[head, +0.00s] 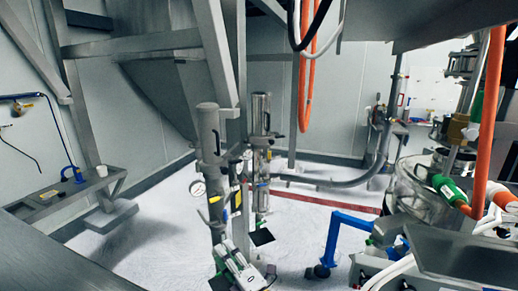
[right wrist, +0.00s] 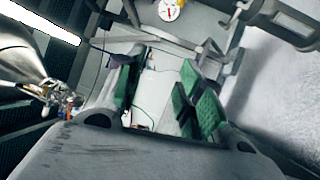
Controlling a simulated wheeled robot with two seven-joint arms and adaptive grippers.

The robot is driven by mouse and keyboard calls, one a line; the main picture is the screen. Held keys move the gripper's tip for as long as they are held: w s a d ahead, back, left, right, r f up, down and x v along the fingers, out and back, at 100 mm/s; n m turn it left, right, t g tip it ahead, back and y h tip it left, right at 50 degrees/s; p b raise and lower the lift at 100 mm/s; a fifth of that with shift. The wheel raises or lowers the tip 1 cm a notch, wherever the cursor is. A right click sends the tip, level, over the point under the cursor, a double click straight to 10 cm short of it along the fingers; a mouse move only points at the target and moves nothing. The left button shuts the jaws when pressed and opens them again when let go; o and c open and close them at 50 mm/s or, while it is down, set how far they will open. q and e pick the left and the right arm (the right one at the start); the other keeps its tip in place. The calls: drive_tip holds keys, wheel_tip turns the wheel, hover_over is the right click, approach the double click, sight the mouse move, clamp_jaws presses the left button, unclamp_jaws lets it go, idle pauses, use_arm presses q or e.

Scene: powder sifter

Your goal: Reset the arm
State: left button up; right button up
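My right gripper (head: 238,266) shows at the bottom middle of the head view, low in front of two upright steel cylinders. In the right wrist view my right gripper (right wrist: 165,82) has two green-padded fingers standing apart with nothing held between them. A round white gauge (right wrist: 170,10) shows beyond the fingertips, apart from them. I do not make out my left gripper in either view.
The steel cylinders (head: 209,150) carry a pressure gauge (head: 198,188). A steel side table (head: 75,190) stands at the left. Orange hoses (head: 307,90) hang overhead. Pale floor (head: 150,235) is clear at the left.

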drive_tip(key=d+f+m+g+h, duration=0.1)
drive_tip(key=d+f+m+h, duration=0.3)
drive_tip(key=d+m+h, duration=0.45)
drive_tip(key=d+f+m+h, duration=0.45)
drive_tip(key=d+m, duration=0.45)
drive_tip(key=d, duration=0.4)
drive_tip(key=s+d+f+m+g, duration=0.2)
drive_tip(key=s+d+f+g, duration=0.15)
drive_tip(key=s, duration=0.35)
drive_tip(key=s+d+f+m+g, duration=0.3)
drive_tip(key=s+g, duration=0.1)
drive_tip(key=s, duration=0.3)
drive_tip(key=s+d+f+m+g, duration=0.2)
drive_tip(key=s+d+f+g, duration=0.15)
drive_tip(key=s, duration=0.45)
wheel_tip(320, 180, down, 34)
drive_tip(key=s+d, duration=0.1)
drive_tip(key=s, duration=0.1)
drive_tip(key=s+d+f+g, duration=0.1)
drive_tip(key=s+d+f, duration=0.1)
drive_tip(key=s+f, duration=0.7)
drive_tip(key=s+d+f, duration=0.3)
drive_tip(key=s+f, duration=0.7)
drive_tip(key=s, duration=0.2)
drive_tip(key=shift+s+d+g+h, duration=0.3)
drive_tip(key=shift+d+g+h, duration=0.05)
drive_tip(key=shift+g+h, duration=0.05)
